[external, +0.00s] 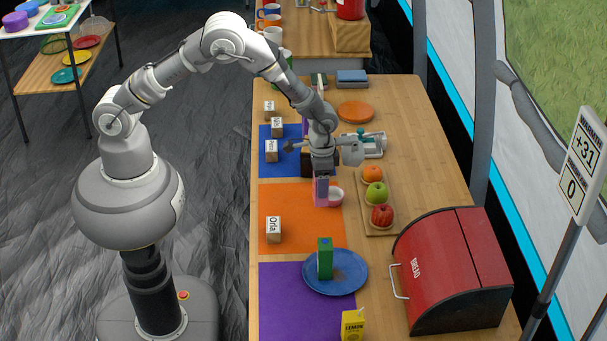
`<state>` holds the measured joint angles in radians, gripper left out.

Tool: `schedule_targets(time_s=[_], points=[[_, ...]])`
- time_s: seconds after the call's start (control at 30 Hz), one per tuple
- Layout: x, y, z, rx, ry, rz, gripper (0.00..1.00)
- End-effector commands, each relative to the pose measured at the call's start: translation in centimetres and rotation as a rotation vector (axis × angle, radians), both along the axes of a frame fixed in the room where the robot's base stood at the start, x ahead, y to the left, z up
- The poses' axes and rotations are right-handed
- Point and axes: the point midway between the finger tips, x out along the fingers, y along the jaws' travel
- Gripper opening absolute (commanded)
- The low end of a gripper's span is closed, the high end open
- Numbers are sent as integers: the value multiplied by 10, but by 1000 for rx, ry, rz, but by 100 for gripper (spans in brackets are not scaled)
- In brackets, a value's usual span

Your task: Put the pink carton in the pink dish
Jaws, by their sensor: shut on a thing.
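My gripper (322,174) points down over the far edge of the orange mat and is shut on the pink carton (321,190). The carton is small, upright and purple-pink, and its upper part is between the fingers. The pink dish (328,203) is just below and around the carton in the picture, on the orange mat. The carton overlaps the dish in this view. I cannot tell whether its base touches the dish or hangs just above it.
A blue plate (345,287) with a green carton (325,259) stands nearer. A fruit board (381,230) and a red bread box (455,260) are to the right. A labelled block (273,229) stands on the orange mat (262,209). The purple mat (285,310) is largely bare.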

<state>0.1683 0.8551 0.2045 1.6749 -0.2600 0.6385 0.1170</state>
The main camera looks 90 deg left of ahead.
Motion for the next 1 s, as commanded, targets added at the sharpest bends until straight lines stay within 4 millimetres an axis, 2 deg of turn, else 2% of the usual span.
schedule_targets(time_s=[0.2,0.3,0.43,0.53,0.8,0.9,1.0], points=[[-57,55,-12,1,4,-17,26],[-86,73,-16,0,4,-36,26],[-103,84,-19,0,0,-55,26],[-89,89,-23,1,-4,-62,26],[-5,104,-34,3,-4,-61,26],[21,107,-36,1,-2,-61,26],[38,110,-36,1,-2,-60,26]])
